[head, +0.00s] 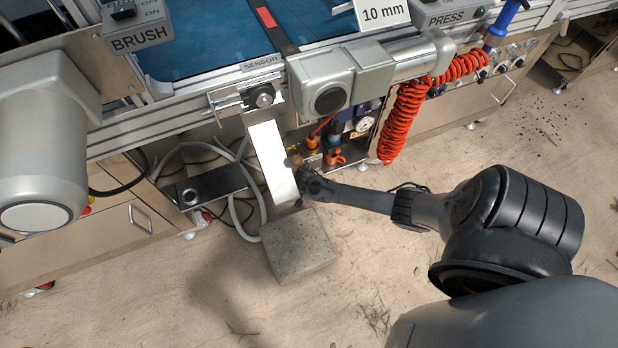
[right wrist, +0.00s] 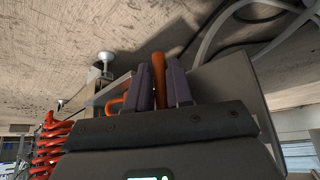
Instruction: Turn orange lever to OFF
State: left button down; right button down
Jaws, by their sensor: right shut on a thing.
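The orange lever (right wrist: 158,68) stands upright between the two dark fingers of my right gripper (right wrist: 162,88) in the right wrist view. The fingers are shut on it. In the head view my right gripper (head: 304,181) is at the service panel under the machine, beside a tilted pale metal plate. The lever is hard to make out there because the gripper and plate partly hide that spot. No OFF marking for this lever can be read. My left gripper is not in view.
An orange fitting (head: 334,158) and a pressure gauge (head: 364,124) sit close to the right gripper. A red coiled hose (head: 399,122) hangs to their right. A concrete block (head: 298,246) stands on the floor below. Grey hoses loop at the left.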

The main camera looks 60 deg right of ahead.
jog(key=c, duration=1.5)
grip_release()
jog(key=shift+o, duration=0.5)
jog(key=shift+a, duration=0.15)
jog(key=shift+f+y, duration=0.1)
jog(key=shift+y, duration=0.2)
